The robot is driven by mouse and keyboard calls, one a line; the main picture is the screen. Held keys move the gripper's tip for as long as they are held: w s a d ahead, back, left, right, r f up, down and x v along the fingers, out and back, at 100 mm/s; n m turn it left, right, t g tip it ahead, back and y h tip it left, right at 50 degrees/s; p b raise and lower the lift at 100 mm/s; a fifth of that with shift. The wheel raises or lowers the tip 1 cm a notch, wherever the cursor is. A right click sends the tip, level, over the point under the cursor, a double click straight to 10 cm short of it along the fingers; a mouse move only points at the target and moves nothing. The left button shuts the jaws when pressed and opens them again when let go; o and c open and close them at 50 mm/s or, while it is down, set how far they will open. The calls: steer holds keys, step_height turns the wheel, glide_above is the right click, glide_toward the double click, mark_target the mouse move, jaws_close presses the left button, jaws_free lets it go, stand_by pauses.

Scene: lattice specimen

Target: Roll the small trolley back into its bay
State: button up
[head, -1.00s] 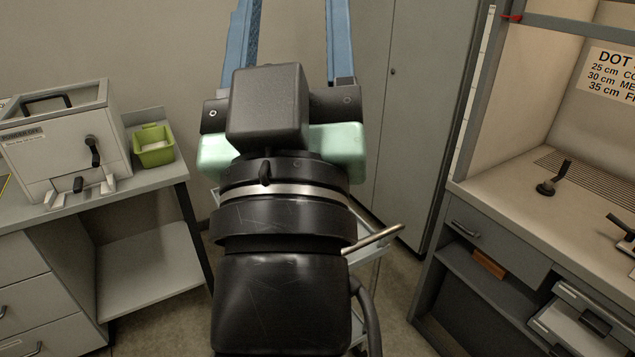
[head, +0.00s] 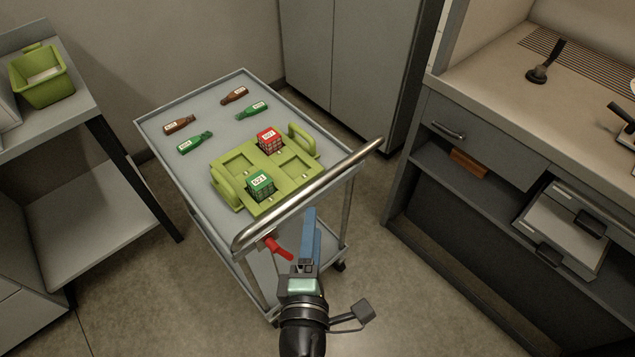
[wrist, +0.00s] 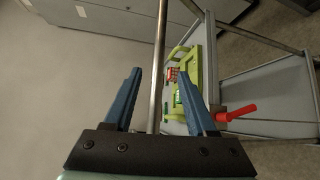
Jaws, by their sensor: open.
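The small trolley (head: 222,95) stands on the floor in the middle of the head view, with a steel push handle (head: 345,165) along its near side. A red lever (head: 277,248) sits below the handle; it also shows in the wrist view (wrist: 238,112). My gripper (head: 311,213) is open and empty, just in front of and below the handle. In the wrist view, the handle (wrist: 160,45) runs lengthwise between the open fingers of my gripper (wrist: 159,70); contact cannot be told. No bay is clearly marked.
On the trolley lie a green tray (head: 232,162) with red and green blocks, and several small labelled bottles (head: 235,95). A bench (head: 85,120) stands left, a workstation (head: 470,85) right, a grey cabinet (head: 350,60) behind. Floor (head: 400,300) is free in front.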

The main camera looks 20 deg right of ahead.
mark_target(317, 190)
steer(key=p+x, duration=0.1)
steer(key=x, duration=1)
steer(key=shift+w, duration=0.1)
steer(key=shift+c, duration=0.4)
jaws_close()
stand_by(0.8)
